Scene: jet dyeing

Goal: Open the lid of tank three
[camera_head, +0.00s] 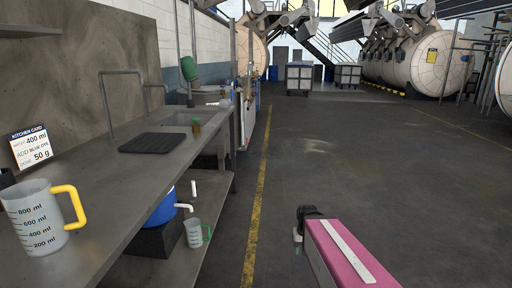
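Large beige cylindrical tanks stand far off in the head view. A row of them is at the back right, the nearest full one being the tank with a yellow label (428,70). Another beige tank (258,52) is at the back left, partly hidden by pipes and bench equipment. No tank number is readable, so I cannot tell which is tank three, and no lid shows clearly. My gripper (297,243) is at the lower middle, above the floor and far from every tank. It is small and dark, and its fingers are not clear.
A steel bench (135,185) runs along the left, with a measuring jug (35,217), a recipe card (30,146) and a black mat (153,143). A blue bucket (160,209) is below. Carts (299,77) stand far back. The central floor (350,150) is clear.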

